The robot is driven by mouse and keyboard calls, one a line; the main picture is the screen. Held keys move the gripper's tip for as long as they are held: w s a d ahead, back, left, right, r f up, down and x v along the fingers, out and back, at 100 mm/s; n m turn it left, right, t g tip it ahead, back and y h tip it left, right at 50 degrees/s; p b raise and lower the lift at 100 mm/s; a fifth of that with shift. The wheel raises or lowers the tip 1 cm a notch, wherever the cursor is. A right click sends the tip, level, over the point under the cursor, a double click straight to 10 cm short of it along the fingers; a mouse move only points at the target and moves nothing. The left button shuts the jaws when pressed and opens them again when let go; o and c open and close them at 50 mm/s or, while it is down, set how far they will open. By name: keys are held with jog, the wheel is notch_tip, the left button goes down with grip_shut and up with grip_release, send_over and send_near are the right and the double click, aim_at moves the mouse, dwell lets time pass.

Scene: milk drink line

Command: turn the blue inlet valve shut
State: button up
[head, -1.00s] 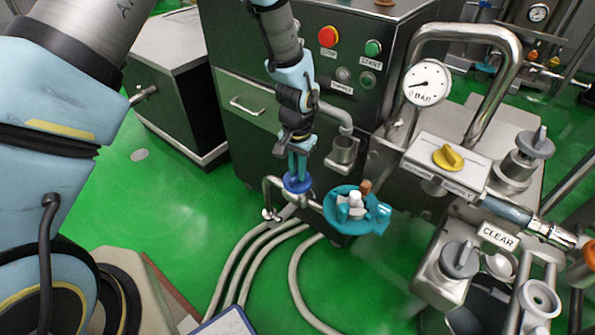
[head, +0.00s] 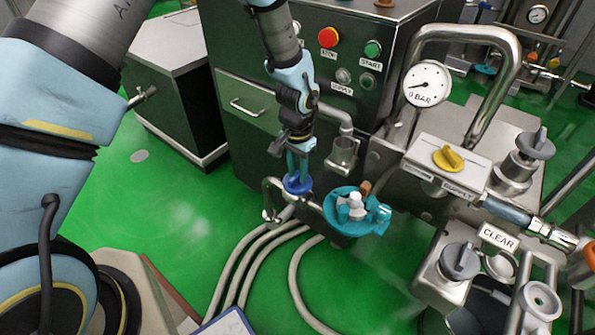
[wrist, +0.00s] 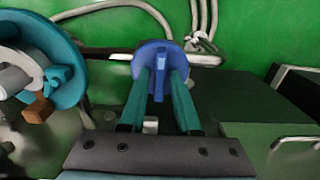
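The blue inlet valve (head: 297,185) is a round blue knob with a raised grip bar, on a metal pipe fitting low in front of the steel cabinet. In the wrist view the valve (wrist: 158,58) is at top centre, its bar pointing roughly along my fingers. My gripper (head: 298,172) reaches down onto the valve from above. The fingertips cover part of the knob.
A teal round part (head: 345,213) with white and brown pieces stands just right of the valve. Grey hoses (head: 262,250) run across the green floor below. A steel cup-shaped fitting (head: 343,155), a pressure gauge (head: 427,84) and a yellow knob (head: 448,157) are to the right.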

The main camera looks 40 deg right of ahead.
aim_at(297, 174)
jog(key=shift+o, duration=1)
notch_tip(297, 174, up, 11)
jog(key=b, duration=0.1)
jog(key=shift+f, duration=0.1)
jog(key=w+a+r+n, duration=0.3)
jog(key=w+a, duration=0.3)
jog(key=a, duration=0.3)
jog(key=w+a+r+n, duration=0.3)
jog(key=w+a+r, duration=0.15)
jog(key=a, duration=0.45)
jog(key=a+r+n, duration=0.2)
jog(key=a+n, duration=0.2)
jog(key=a, duration=0.7)
jog(key=s+a+r+n+t+p, duration=0.1)
jog(key=a+n, duration=0.3)
jog(key=a, duration=0.7)
jog(key=shift+s+a+r+t, duration=0.25)
jog(key=shift+s+r+t, duration=0.05)
jog(key=shift+r, duration=0.15)
